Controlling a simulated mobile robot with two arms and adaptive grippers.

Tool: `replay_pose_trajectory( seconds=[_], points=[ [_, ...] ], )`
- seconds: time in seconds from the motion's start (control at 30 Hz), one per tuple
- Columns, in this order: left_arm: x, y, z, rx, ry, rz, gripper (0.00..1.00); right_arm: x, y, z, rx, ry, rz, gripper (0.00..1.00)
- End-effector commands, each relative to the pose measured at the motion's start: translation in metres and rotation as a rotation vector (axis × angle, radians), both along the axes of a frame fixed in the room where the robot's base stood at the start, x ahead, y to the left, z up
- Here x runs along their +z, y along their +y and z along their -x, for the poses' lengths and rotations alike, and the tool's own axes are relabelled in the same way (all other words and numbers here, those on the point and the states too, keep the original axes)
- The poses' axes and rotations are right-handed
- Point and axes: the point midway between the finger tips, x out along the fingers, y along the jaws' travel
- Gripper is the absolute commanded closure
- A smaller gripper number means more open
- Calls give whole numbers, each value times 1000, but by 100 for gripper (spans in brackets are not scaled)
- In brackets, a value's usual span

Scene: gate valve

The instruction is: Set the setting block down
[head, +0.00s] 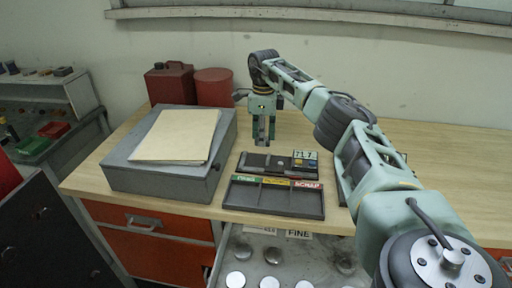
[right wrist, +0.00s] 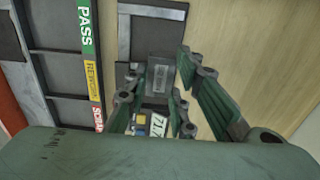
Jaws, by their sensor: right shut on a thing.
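My right gripper (head: 264,142) points straight down over the back of the table. In the right wrist view its fingers (right wrist: 162,85) are shut on the setting block (right wrist: 159,73), a small grey block. In the head view the block is too small and covered by the fingers to make out clearly. The fingertips show just behind and above a dark gauge base (head: 262,164) with a display (head: 305,155) at its right end. I cannot tell whether the block touches anything below. My left gripper is not in view.
A sorting tray (head: 273,211) marked PASS, REWORK and SCRAP lies in front of the gauge. A grey box (head: 122,176) with folders (head: 175,135) stands to the left. Red containers (head: 213,87) stand behind. An open drawer (head: 285,262) holds several round pieces. Bare table lies behind my right arm.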

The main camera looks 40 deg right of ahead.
Motion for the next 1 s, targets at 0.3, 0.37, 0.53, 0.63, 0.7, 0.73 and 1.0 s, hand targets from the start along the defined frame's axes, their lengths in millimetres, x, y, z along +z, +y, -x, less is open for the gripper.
replay_pose_trajectory(
  seconds=[0.3,0.37,0.53,0.63,0.7,0.73,1.0],
  points=[
    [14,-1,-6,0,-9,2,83,-22,19,-11,-2,3,0,100],
    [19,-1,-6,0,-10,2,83,-31,19,-10,-2,3,-1,100],
    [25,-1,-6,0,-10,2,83,-51,19,-11,-2,-1,-1,100],
    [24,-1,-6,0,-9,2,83,-53,19,-12,-1,-2,0,100],
    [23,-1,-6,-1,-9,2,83,-53,19,-12,-1,-1,0,100],
    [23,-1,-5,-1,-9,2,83,-53,19,-12,-1,-1,0,100],
    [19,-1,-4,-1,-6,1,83,-60,19,-11,-1,-1,0,100]
  ],
)
